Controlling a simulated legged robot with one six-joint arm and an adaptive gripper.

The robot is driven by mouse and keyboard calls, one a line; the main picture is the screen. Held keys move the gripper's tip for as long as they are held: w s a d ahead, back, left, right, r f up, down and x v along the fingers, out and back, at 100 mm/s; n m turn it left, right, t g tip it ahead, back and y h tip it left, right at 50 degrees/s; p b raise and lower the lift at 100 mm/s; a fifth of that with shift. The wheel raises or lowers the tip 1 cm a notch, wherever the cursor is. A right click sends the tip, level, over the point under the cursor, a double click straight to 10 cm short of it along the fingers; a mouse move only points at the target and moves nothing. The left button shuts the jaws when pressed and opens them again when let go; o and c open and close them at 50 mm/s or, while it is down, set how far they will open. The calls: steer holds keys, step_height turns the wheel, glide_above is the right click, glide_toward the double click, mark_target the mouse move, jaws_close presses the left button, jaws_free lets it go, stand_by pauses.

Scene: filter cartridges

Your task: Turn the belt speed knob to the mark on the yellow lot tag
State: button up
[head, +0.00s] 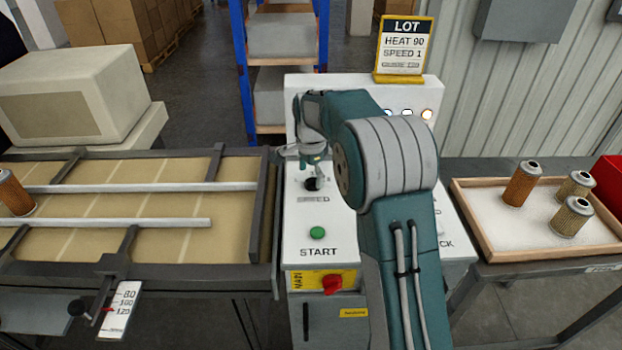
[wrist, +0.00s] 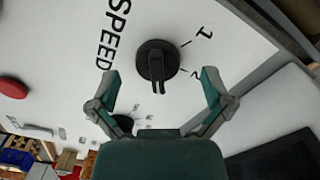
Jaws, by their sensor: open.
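The yellow-framed lot tag (head: 403,48) stands on top of the panel in the head view and reads HEAT 90, SPEED 1. The black speed knob (head: 314,184) sits on the white panel above the word SPEED. In the wrist view the knob (wrist: 157,60) shows a raised grip bar, with the marks 1 and 2 to its right; which mark it points to is unclear. My gripper (head: 313,162) is over the knob. In the wrist view my gripper (wrist: 159,76) is open, one finger on each side of the knob, with visible gaps to it.
A green START button (head: 317,233) and a red main switch (head: 331,284) lie below the knob. A conveyor (head: 262,215) is at left. A wooden tray (head: 470,225) with several filter cartridges is at right. My arm hides part of the panel.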

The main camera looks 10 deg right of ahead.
steer(key=shift+f, duration=0.55)
steer(key=shift+d, duration=0.4)
steer(key=shift+c, duration=0.3)
steer(key=shift+a, duration=0.15)
steer(key=c, duration=1.1)
